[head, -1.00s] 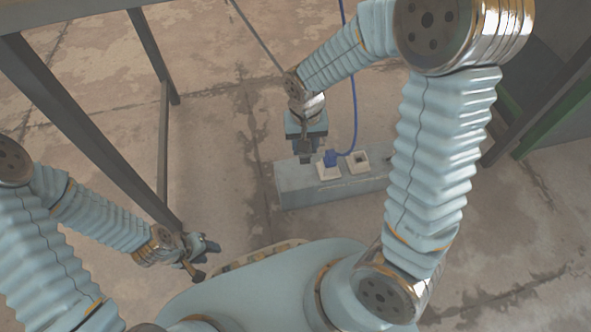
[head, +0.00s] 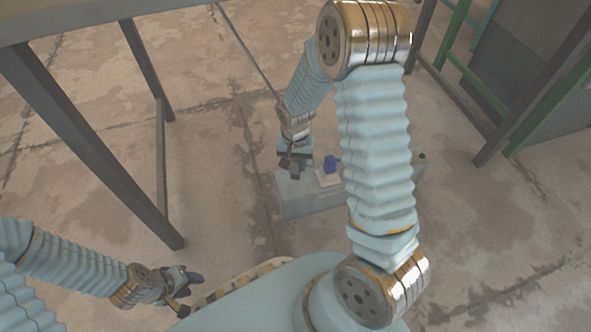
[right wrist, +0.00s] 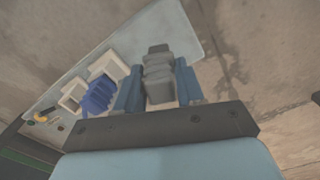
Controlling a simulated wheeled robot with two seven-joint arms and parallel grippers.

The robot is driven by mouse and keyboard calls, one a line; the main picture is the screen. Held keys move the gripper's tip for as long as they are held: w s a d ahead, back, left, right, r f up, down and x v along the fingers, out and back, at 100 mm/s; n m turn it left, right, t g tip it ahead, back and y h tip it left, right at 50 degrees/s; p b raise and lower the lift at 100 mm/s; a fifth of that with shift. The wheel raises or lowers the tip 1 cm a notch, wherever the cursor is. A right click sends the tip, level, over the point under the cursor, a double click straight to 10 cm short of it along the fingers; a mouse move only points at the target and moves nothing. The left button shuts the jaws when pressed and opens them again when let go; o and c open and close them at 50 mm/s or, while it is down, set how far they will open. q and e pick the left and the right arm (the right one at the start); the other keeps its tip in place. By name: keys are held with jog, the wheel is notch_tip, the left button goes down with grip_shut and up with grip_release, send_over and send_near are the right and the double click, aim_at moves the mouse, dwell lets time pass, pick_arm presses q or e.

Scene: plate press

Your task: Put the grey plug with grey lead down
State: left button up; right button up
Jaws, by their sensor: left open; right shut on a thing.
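My right gripper (head: 293,174) is over the left end of a grey socket block (head: 300,202) on the floor. In the right wrist view its two blue fingers (right wrist: 159,88) are shut on the grey plug (right wrist: 158,72). The block (right wrist: 180,30) shows behind the plug; I cannot tell whether they touch. A thin grey lead (head: 245,48) runs from the top edge down to the right wrist. A blue plug (head: 332,164) sits in a white socket beside the gripper; it also shows in the right wrist view (right wrist: 97,97). My left gripper (head: 190,285) is open and empty, low at left.
White sockets (right wrist: 110,66) line the block. A small green part (head: 422,156) shows at its far right end. A dark table frame (head: 90,150) stands at left, and a green-and-grey frame (head: 545,105) at right.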

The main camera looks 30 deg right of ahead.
aim_at(296, 169)
jog(key=f, duration=0.2)
jog(key=f+b, duration=0.1)
jog(key=f, duration=0.1)
jog(key=shift+w+d, duration=0.2)
jog(key=shift+w, duration=0.1)
jog(key=shift+f, duration=0.2)
jog(key=o, duration=1)
jog(key=shift+r, duration=0.1)
jog(key=shift+o, duration=0.2)
